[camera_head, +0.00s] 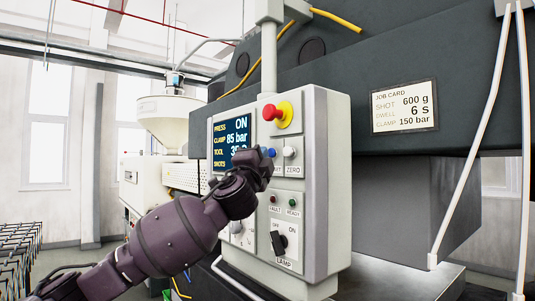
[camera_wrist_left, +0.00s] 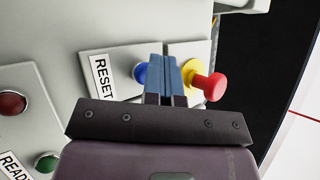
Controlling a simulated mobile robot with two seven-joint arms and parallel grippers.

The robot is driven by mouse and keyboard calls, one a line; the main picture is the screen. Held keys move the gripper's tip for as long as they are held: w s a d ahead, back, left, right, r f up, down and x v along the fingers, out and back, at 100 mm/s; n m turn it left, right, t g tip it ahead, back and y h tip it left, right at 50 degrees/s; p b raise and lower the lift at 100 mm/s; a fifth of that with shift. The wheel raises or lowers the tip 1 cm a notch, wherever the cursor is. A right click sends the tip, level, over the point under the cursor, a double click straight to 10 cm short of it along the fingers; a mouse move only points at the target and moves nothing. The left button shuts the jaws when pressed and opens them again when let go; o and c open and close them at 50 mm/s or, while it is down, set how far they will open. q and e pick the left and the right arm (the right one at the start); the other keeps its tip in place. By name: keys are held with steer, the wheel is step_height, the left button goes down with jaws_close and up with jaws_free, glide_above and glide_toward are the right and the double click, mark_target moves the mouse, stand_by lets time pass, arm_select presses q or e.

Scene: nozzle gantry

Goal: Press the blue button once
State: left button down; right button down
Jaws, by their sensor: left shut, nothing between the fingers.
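The blue button (camera_wrist_left: 139,73) sits on a light plate beside a RESET label in the left wrist view, partly covered by my fingers. In the head view, a bit of blue shows beside my gripper tip, and the label below is partly hidden. My left gripper (camera_wrist_left: 165,62) is shut and empty, its fingertips close to the blue button. It also shows in the head view (camera_head: 262,158), in front of the control panel (camera_head: 325,170). I cannot tell whether the fingertips touch the button. My right gripper is not in view.
A white ZERO button (camera_head: 289,152) is right of the blue one. A red emergency knob (camera_head: 281,113) on a yellow base is above. A display (camera_head: 231,139), red lamp (camera_head: 273,199), green lamp (camera_head: 292,201) and black LAMP switch (camera_head: 279,243) share the panel. White cables (camera_head: 470,150) hang at right.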

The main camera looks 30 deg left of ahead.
arm_select(q)
steer(key=shift+s, duration=0.15)
steer(key=shift+s+a+b, duration=0.3)
steer(key=shift+s, duration=0.4)
steer(key=s, duration=0.1)
steer(key=s+a+b, duration=0.1)
steer(key=s, duration=0.1)
steer(key=s+a, duration=0.1)
steer(key=shift+s, duration=0.3)
stand_by(0.4)
stand_by(0.7)
